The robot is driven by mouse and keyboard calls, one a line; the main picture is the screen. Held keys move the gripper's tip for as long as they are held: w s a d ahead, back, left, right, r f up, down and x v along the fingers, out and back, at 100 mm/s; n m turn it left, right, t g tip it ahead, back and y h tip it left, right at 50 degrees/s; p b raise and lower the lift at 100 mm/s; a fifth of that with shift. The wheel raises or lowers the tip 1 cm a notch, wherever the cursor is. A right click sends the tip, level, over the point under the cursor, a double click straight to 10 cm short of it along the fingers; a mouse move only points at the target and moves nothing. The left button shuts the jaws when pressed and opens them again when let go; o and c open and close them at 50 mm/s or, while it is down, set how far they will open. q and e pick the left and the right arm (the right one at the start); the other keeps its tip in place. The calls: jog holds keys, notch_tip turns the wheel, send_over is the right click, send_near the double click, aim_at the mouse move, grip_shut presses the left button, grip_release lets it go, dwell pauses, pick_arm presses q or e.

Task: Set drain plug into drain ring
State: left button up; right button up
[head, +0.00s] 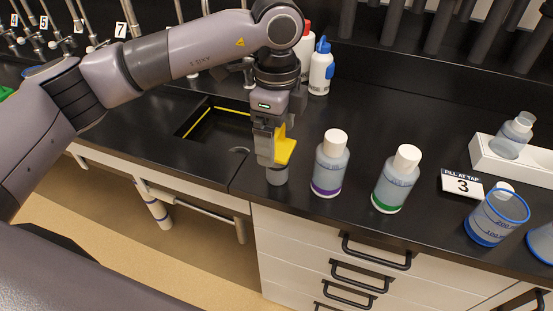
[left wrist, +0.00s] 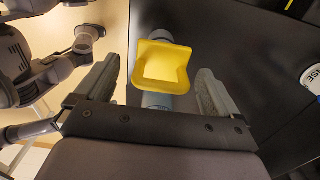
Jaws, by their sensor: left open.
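The drain plug appears to be the grey cylinder (head: 277,176) with a yellow bent tab (head: 286,146) on it. It stands upright on the black counter near the front edge, right of the sink. My left gripper (head: 266,158) is pointing down around it and hides part of it. In the left wrist view, the yellow tab (left wrist: 162,66) lies between the open fingers of my left gripper (left wrist: 159,70), with a gap on each side. A grey curved edge in the sink (head: 238,150) may be the drain ring; most of it is hidden. My right gripper is not in view.
A purple-banded bottle (head: 330,165) and a green-banded bottle (head: 395,181) stand to the right. A sign with 3 (head: 462,186), a blue-rimmed beaker (head: 495,217) and a white rack (head: 516,162) are farther right. Wash bottles (head: 321,68) stand behind the gripper.

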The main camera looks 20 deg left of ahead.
aim_at(277, 147)
pick_arm(q)
notch_tip(277, 147, down, 4)
jog(key=shift+f+p, duration=0.2)
jog(key=shift+p, duration=0.2)
jog(key=shift+w, duration=0.1)
jog(key=c, duration=1.2)
jog(key=shift+r, duration=0.1)
jog(key=shift+c, duration=0.7)
